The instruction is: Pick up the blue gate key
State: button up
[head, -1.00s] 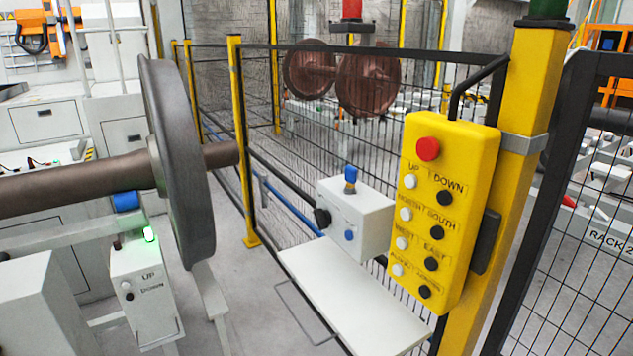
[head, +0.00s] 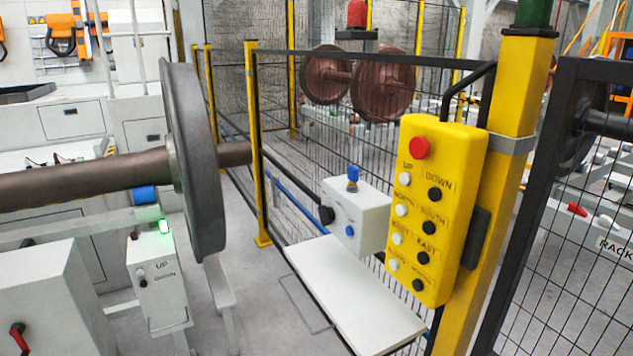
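The blue gate key (head: 353,175) stands upright in the top of a white box (head: 373,222) mounted at the mesh fence. A white shelf (head: 355,300) is below the box. My gripper is not in view, so its distance from the key and its state do not show.
A yellow pendant (head: 435,210) with a red button hangs on the yellow post, right of the box. A large wheel on an axle (head: 190,160) stands at left, beside a white control box (head: 158,285) with a green light. Grey floor shows between wheel and shelf.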

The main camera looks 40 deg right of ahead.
aim_at(353, 171)
jog(key=u, duration=0.1)
jog(key=k, duration=1.45)
jog(key=z, duration=0.35)
jog(key=i, duration=1.1)
jog(key=u, duration=0.65)
jog(key=i, duration=0.85)
jog(key=u, duration=0.15)
